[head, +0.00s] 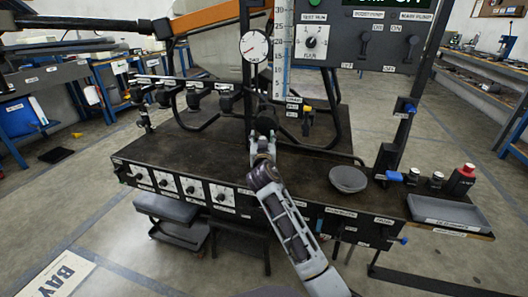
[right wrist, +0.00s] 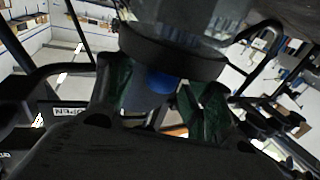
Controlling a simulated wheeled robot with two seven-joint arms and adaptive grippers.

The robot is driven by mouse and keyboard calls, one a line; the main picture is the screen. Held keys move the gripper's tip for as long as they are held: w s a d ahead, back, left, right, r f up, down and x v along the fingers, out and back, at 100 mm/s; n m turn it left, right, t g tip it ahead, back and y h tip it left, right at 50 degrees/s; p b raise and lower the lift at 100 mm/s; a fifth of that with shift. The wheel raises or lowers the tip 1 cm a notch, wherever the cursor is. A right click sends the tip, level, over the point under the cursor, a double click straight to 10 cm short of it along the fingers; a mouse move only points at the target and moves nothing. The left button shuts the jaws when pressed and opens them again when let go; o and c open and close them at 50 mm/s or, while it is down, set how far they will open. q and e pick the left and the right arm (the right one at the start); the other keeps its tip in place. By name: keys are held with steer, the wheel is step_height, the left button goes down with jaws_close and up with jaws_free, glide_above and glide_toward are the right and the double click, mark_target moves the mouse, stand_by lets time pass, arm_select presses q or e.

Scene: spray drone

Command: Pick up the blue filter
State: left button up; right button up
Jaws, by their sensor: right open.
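My right gripper (head: 262,142) reaches over the bench to a dark round fitting (head: 265,121) below the tall scale. In the right wrist view the right gripper (right wrist: 160,100) is open, with a dark green finger on each side. A blue part (right wrist: 160,80), which looks like the blue filter, shows between the fingers. It sits below a black ring (right wrist: 172,50) with a clear bowl above it. I cannot tell whether the fingers touch it. In the head view the blue part is hidden or too small to make out. My left gripper is not in view.
The dark bench top (head: 200,160) carries a grey round dish (head: 348,179) right of my arm. A grey tray (head: 447,212) and a red-topped container (head: 461,178) stand at the right end. A row of black nozzles (head: 195,98) hangs at the left. Black tubes frame the fitting.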

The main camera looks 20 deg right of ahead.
steer(key=shift+w, duration=0.1)
steer(key=shift+c, duration=0.4)
jaws_close()
steer(key=shift+r, duration=0.2)
